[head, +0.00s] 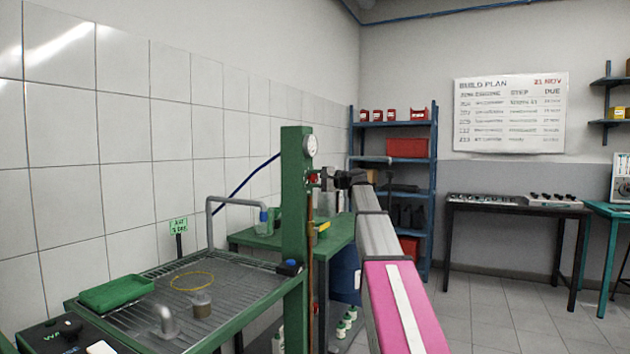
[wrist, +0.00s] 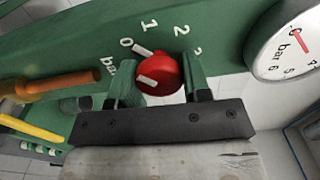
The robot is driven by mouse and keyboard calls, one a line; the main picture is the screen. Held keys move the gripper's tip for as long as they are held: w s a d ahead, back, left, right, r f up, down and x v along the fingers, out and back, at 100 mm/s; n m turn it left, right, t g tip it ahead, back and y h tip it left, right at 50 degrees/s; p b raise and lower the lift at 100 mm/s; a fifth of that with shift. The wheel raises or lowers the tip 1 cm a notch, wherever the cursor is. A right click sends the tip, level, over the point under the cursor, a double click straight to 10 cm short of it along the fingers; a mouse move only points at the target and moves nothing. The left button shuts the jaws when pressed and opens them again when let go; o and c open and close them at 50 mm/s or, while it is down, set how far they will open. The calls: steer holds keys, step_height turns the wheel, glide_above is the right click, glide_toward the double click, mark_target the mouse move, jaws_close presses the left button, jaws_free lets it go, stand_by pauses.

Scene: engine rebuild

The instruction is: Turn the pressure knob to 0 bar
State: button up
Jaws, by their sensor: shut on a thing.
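The red pressure knob (wrist: 165,72) sits on the green post (head: 295,210), below the round white gauge (head: 311,146). My gripper (wrist: 160,82) has one green finger on each side of the knob and is shut on it. White marks 0, 1, 2 and a partly hidden 3 run around the knob. A white pointer bar at the knob's upper left points near the 0, slightly towards the 1. The gauge also shows in the wrist view (wrist: 290,42), with a red needle; its reading is hard to tell. In the head view the knob (head: 314,179) is small beside my gripper.
A green-framed wash tray (head: 150,300) with a grid holds a green dish (head: 117,292) and a jar (head: 202,304). An orange-brown pipe (wrist: 65,84) runs left of the knob. A blue shelf (head: 432,200) and a dark bench (head: 515,203) stand behind.

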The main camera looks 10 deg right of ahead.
steer(key=shift+n, duration=0.3)
stand_by(0.4)
steer(key=o, duration=0.9)
steer(key=shift+s+d, duration=0.1)
steer(key=shift+s, duration=0.05)
steer(key=v, duration=1)
steer(key=shift+s+d, duration=0.15)
steer(key=shift+d, duration=0.1)
